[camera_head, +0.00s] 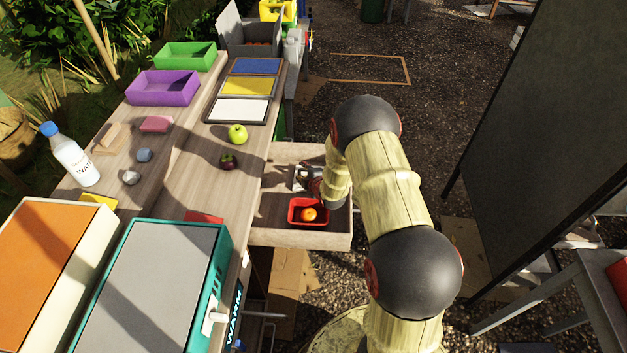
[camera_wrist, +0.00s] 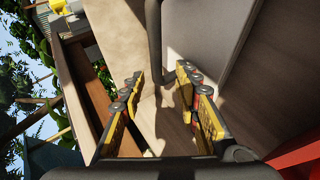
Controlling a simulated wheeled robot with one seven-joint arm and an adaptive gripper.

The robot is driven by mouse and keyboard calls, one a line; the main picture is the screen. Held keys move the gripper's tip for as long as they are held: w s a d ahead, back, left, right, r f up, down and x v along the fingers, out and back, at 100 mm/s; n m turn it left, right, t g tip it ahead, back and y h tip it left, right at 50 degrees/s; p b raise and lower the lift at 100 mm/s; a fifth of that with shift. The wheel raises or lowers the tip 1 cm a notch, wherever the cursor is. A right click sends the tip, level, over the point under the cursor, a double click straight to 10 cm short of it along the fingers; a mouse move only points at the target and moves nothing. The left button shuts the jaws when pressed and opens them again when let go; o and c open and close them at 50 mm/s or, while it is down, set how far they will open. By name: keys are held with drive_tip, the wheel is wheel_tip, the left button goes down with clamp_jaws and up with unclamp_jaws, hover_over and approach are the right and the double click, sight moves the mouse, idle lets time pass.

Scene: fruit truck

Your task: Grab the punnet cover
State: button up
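My gripper (camera_head: 308,182) is reaching down into the open wooden drawer (camera_head: 300,240), beside a small red punnet (camera_head: 293,212) that holds an orange fruit (camera_head: 309,214). In the wrist view my gripper (camera_wrist: 160,100) is open, its yellow-padded fingers apart with nothing clearly between them. A red edge of the punnet (camera_wrist: 302,158) shows at the lower right there. I cannot clearly make out a punnet cover in either view; my gripper and arm hide part of the drawer.
The counter left of the drawer carries a green apple (camera_head: 237,134), a dark purple fruit (camera_head: 228,162), coloured trays and a white bottle (camera_head: 75,158). A dark upright bar (camera_wrist: 154,45) stands just beyond the fingers. A dark board (camera_head: 550,120) stands at the right.

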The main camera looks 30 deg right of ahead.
drive_tip(key=shift+r, duration=0.1)
drive_tip(key=c, duration=0.3)
clamp_jaws()
